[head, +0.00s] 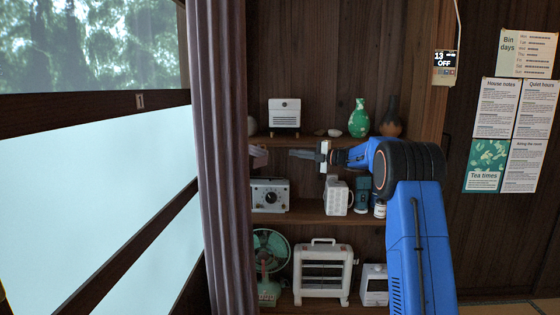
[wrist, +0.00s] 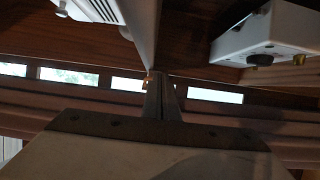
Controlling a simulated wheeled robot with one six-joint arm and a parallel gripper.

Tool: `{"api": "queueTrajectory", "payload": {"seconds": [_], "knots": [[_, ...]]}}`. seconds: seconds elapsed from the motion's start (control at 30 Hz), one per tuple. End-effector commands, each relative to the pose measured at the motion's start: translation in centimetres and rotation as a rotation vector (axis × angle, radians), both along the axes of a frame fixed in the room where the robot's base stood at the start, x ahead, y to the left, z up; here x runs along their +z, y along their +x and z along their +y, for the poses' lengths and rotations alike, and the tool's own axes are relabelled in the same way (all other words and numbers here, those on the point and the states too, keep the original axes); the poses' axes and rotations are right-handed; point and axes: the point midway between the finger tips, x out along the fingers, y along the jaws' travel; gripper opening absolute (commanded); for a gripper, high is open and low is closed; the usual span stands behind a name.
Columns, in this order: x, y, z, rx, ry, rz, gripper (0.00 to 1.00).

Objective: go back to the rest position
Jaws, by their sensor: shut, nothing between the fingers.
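My gripper (head: 298,153) is at the end of my blue arm in the head view. Its dark fingers point left, in front of the gap between the upper and middle shelves. In the wrist view the two fingers of my gripper (wrist: 162,78) lie close together with nothing between them. The fingers look apart from the shelf items, though the exact depth is hard to tell.
The upper shelf holds a white box (head: 284,113), a green vase (head: 358,118) and a dark vase (head: 391,118). A curtain (head: 222,160) hangs left.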

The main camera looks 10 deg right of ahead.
Motion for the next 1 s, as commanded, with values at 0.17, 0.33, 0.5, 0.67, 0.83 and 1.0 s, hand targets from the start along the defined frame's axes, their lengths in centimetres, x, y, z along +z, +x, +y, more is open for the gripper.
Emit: {"api": "queueTrajectory", "payload": {"seconds": [0.17,0.33,0.5,0.67,0.83,1.0], "knots": [[1.1,-0.2,0.2,-0.030,0.013,0.001,0.00],[4.7,-1.3,0.6,-0.156,0.072,0.017,0.00],[8.4,-3.5,0.5,-0.324,0.165,0.056,0.00],[10.8,-6.5,-0.1,-0.477,0.259,0.109,0.00],[11.9,-10.6,-0.9,-0.630,0.364,0.184,0.00],[11.6,-15.6,-1.7,-0.775,0.470,0.275,0.00]]}}
